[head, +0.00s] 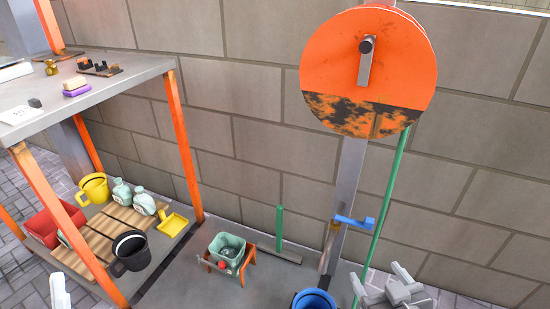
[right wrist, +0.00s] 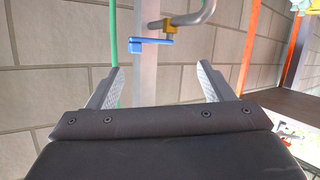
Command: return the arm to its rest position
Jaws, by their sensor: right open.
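My right gripper (head: 381,280) is at the lower right of the head view, pale grey, in front of the brick wall. In the right wrist view its two fingers stand wide apart with nothing between them (right wrist: 158,86). Beyond them are a grey post and a blue lever (right wrist: 144,40), apart from the fingers. A small pale part of my left gripper (head: 59,291) shows at the lower left edge of the head view; its jaws cannot be made out.
A large orange wheel with a crank (head: 398,60) is on the post (head: 347,180). A green pole (head: 387,205) and blue bucket (head: 313,300) stand near my right gripper. A shelf bench (head: 140,72) with buckets and bottles is on the left. A green container (head: 227,247) stands mid-floor.

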